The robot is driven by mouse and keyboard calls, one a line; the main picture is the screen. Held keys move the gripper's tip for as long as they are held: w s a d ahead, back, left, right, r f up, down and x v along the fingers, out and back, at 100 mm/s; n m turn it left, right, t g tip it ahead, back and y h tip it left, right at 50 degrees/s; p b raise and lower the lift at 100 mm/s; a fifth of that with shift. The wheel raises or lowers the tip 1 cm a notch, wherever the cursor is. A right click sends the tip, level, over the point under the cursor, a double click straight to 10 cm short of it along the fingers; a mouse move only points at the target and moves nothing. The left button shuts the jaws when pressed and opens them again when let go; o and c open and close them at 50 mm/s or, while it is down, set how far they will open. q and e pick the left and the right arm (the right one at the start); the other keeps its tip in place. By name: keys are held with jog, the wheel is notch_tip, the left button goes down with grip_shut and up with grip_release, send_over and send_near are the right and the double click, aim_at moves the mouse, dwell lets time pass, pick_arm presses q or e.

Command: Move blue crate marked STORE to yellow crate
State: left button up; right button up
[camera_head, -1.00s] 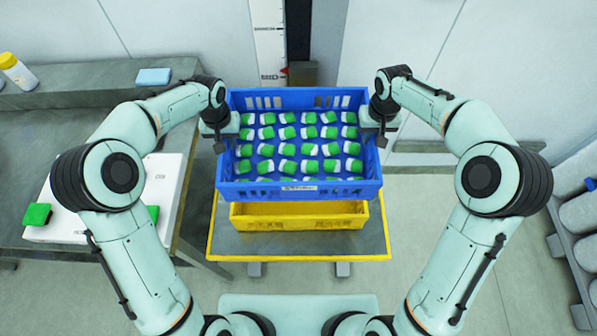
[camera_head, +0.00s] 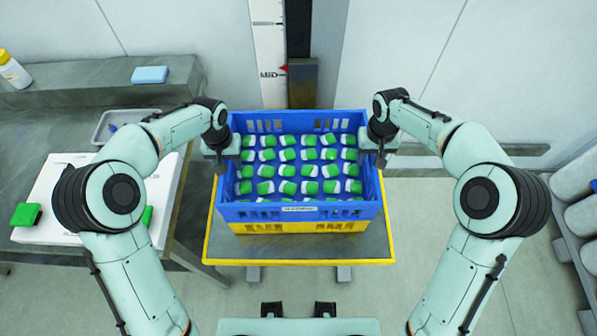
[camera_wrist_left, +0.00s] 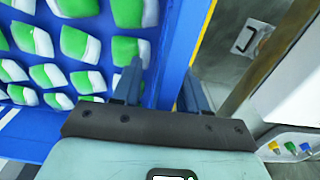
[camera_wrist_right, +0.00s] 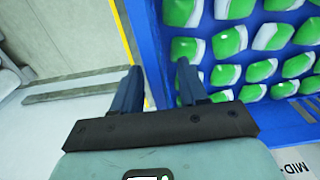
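The blue crate (camera_head: 262,211) holds several rows of green-and-white packs and has a white label on its front wall. It sits level, directly over the yellow crate (camera_head: 300,227), whose front wall shows just below it. They look stacked, though the contact is hidden. My left gripper (camera_head: 220,160) is on the blue crate's left wall; in the left wrist view (camera_wrist_left: 160,92) its fingers straddle the rim. My right gripper (camera_head: 381,155) is on the right wall; in the right wrist view (camera_wrist_right: 158,88) its fingers straddle that rim. Both appear closed on the wall.
The yellow crate stands on a grey platform with yellow edges (camera_head: 225,247). A bench at left carries a white board (camera_head: 60,190), a grey tray (camera_head: 110,125), a blue block (camera_head: 150,74) and a yellow-capped bottle (camera_head: 14,72).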

pick_arm(q)
jog(key=shift+w, duration=0.1)
pick_arm(e)
jog(key=shift+w, duration=0.1)
pick_arm(q)
notch_tip(320, 180, up, 12)
jog(key=shift+f, duration=0.1)
pick_arm(e)
jog(key=shift+r, duration=0.2)
notch_tip(320, 180, up, 12)
jog(key=shift+f, duration=0.2)
jog(key=shift+s+f, duration=0.1)
jog(key=shift+s, duration=0.1)
dwell(0.5)
